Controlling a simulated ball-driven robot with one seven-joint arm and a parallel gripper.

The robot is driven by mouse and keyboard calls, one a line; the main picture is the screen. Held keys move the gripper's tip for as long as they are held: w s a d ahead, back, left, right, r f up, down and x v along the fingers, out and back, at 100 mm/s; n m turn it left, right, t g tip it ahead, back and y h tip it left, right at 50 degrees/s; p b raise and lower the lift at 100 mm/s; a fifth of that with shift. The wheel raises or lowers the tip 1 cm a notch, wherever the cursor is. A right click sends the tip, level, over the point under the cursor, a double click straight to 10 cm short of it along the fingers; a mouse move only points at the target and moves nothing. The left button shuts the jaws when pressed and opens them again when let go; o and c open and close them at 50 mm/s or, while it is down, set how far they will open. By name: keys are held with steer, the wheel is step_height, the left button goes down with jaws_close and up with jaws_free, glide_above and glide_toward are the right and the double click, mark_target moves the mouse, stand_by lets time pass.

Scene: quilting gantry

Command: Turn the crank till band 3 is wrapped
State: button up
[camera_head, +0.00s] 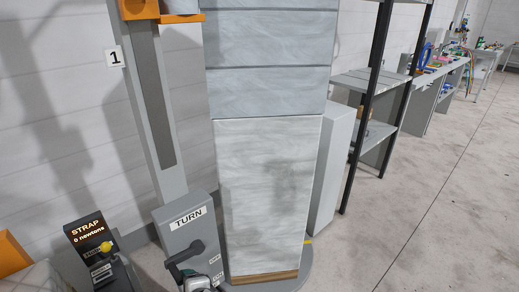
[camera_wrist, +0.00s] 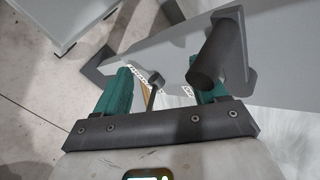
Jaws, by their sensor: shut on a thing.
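The grey crank box (camera_head: 178,222) marked TURN stands at the bottom of the head view, at the foot of a mast. Its dark crank (camera_head: 185,256) sticks out from the front. My gripper (camera_head: 196,284) is at the crank, mostly cut off by the lower frame edge. The tall load (camera_head: 268,190) shows blue-grey upper bands and a pale lower part. A plate marked 1 (camera_head: 115,57) is beside the mast.
A black panel (camera_head: 88,233) reads STRAP, 0 newtons, with a yellow knob (camera_head: 106,246) below. A small dark lever (camera_wrist: 155,80) shows between the fingers in the wrist view. An orange carriage (camera_head: 139,9) is up the mast. Shelving (camera_head: 368,130) stands right; floor there is clear.

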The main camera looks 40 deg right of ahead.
steer(key=s, duration=0.7)
steer(key=shift+s+p, duration=0.3)
steer(key=shift+p, duration=0.05)
steer(key=shift+r, duration=0.1)
steer(key=s+d+f+n+g+h, duration=0.1)
steer(key=s+d+f+n+g, duration=0.3)
steer(key=s+d+n, duration=0.7)
steer(key=s+d+n+g, duration=0.2)
steer(key=s+n, duration=0.3)
steer(key=s, duration=0.2)
steer(key=s+d+r+n+g, duration=0.1)
steer(key=s+d+n+g, duration=0.1)
steer(key=s+n, duration=0.4)
steer(key=shift+s+g+y, duration=0.4)
steer(key=shift+s+g, duration=0.2)
steer(key=shift+s, duration=0.3)
steer(key=shift+r, duration=0.1)
